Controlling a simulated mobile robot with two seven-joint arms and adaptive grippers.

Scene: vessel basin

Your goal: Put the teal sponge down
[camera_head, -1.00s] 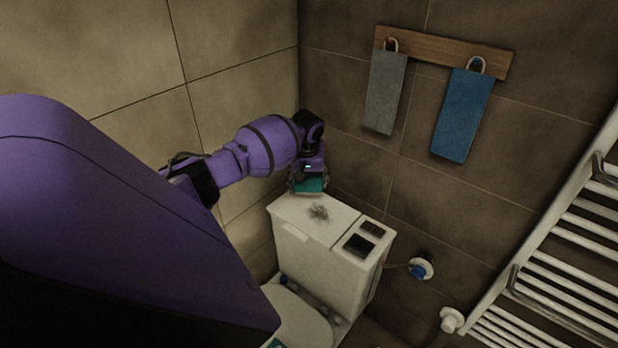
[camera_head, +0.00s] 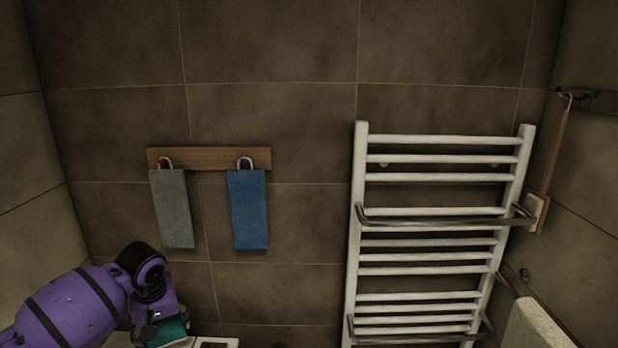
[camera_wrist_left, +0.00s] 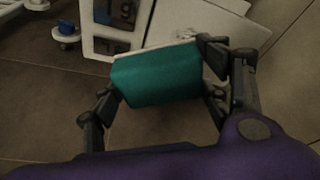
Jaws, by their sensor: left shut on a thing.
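The teal sponge (camera_wrist_left: 158,78) is held between the two fingers of my left gripper (camera_wrist_left: 165,85) in the left wrist view. It has a pale layer along its far edge. In the head view the sponge (camera_head: 168,331) shows at the bottom edge, under my left gripper (camera_head: 157,326). The gripper is shut on it. The white cistern top (camera_wrist_left: 175,20) lies beyond the sponge in the wrist view; I cannot tell whether the sponge touches it. My right gripper is in no view.
A grey cloth (camera_head: 173,208) and a blue cloth (camera_head: 248,210) hang from a wooden rail (camera_head: 210,158). A white towel radiator (camera_head: 440,242) is on the wall to the right. A dark panel (camera_wrist_left: 122,12) is set in the cistern top.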

